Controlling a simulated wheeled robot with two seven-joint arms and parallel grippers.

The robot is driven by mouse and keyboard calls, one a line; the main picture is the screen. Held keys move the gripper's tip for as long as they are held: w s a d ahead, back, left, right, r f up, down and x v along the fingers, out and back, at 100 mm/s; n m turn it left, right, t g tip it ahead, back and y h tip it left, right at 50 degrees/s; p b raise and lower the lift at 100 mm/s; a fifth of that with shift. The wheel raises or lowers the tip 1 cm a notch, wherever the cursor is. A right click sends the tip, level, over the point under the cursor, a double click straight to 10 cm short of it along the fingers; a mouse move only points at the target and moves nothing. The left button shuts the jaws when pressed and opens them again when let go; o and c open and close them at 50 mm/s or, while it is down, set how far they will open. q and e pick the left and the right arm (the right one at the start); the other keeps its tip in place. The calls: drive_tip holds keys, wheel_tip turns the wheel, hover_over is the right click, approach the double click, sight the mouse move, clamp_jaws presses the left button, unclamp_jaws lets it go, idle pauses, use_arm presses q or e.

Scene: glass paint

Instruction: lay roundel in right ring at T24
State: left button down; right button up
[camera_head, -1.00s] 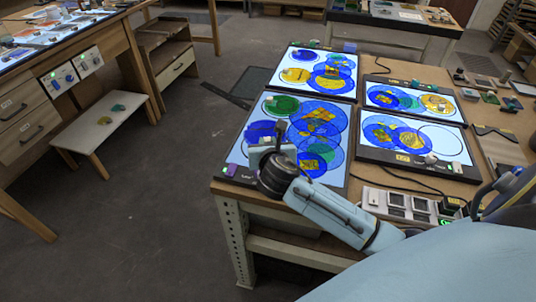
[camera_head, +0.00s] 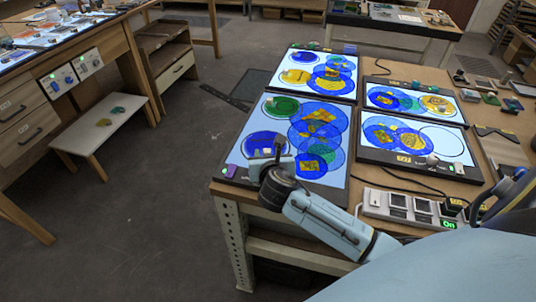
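My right gripper (camera_head: 275,153) hangs over the near left part of the large light panel (camera_head: 335,188). Its fingertips are small and partly hidden by its own body, so I cannot tell whether it is open or holds anything. Under it is a dark blue disc (camera_head: 257,142), partly covered. The near right panel (camera_head: 372,155) has a yellow label (camera_head: 404,159), too small to read. Its right ring (camera_head: 440,141) is an empty outline on white; its left rings (camera_head: 388,135) hold blue discs with yellow pieces. I cannot tell which disc is the roundel. My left gripper is out of view.
Two more lit panels stand behind, one at far left (camera_head: 327,60) and one at far right (camera_head: 388,109). A switch box (camera_head: 400,205) and black cables lie near the table's front. Small coloured tiles (camera_head: 490,98) lie at the right.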

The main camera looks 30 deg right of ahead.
drive_tip(key=shift+r, duration=0.15)
drive_tip(key=shift+s+a+r, duration=0.15)
drive_tip(key=shift+s, duration=0.15)
drive_tip(key=p+v, duration=0.2)
drive_tip(key=v, duration=0.9)
drive_tip(key=shift+s+a, duration=0.1)
